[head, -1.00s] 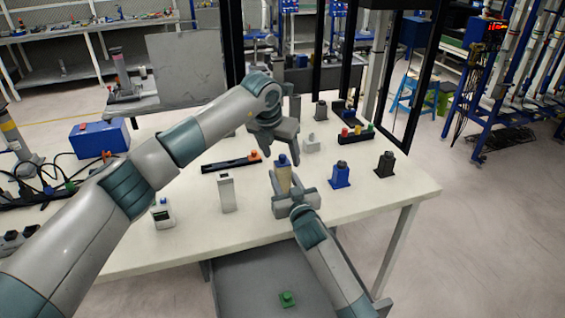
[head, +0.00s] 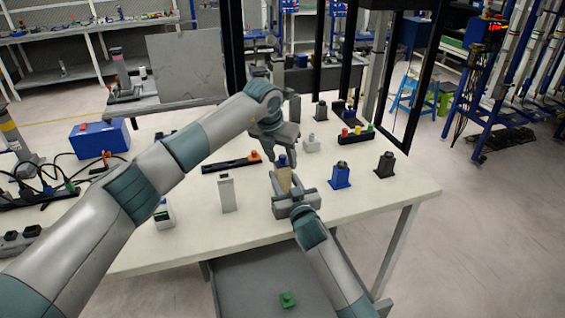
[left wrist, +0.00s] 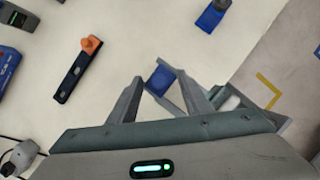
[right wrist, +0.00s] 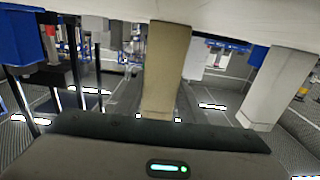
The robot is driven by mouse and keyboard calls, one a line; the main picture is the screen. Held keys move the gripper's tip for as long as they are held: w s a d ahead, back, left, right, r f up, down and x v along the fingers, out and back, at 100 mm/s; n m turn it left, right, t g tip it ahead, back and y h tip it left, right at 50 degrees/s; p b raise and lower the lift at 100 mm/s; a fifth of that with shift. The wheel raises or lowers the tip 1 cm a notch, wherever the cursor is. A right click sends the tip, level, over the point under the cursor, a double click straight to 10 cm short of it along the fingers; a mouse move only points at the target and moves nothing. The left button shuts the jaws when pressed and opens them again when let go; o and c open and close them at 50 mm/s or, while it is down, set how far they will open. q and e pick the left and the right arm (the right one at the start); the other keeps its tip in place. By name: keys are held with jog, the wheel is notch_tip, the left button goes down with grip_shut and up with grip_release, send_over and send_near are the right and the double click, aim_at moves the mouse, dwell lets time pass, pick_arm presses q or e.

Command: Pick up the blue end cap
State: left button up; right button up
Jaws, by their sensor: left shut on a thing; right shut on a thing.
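The blue end cap (head: 282,160) sits on top of an upright tan post (head: 284,181) near the table's middle. It also shows in the left wrist view as a blue square (left wrist: 160,78) between my left fingers. My left gripper (head: 282,154) reaches down from above and is shut on the blue end cap; its fingertips partly hide the cap in the head view. My right gripper (head: 284,190) is shut on the tan post from the near side, below the cap. The post stands between the right fingers in the right wrist view (right wrist: 165,70).
A blue block (head: 340,177) and a black block (head: 385,165) stand right. A holder with coloured caps (head: 356,136) is behind. The table's front right is clear.

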aim_at(282, 157)
pick_arm(q)
jog(key=shift+s+d, duration=0.1)
jog(key=shift+d, duration=0.1)
jog(key=shift+r, duration=0.55)
notch_tip(282, 157, up, 9)
jog(key=shift+a+f, duration=0.1)
jog(key=shift+c, duration=1)
pick_arm(e)
jog(key=o, duration=1.2)
jog(key=shift+s, duration=0.1)
jog(key=v, duration=1.1)
jog(key=shift+s+d, duration=0.15)
jog(key=shift+s, duration=0.15)
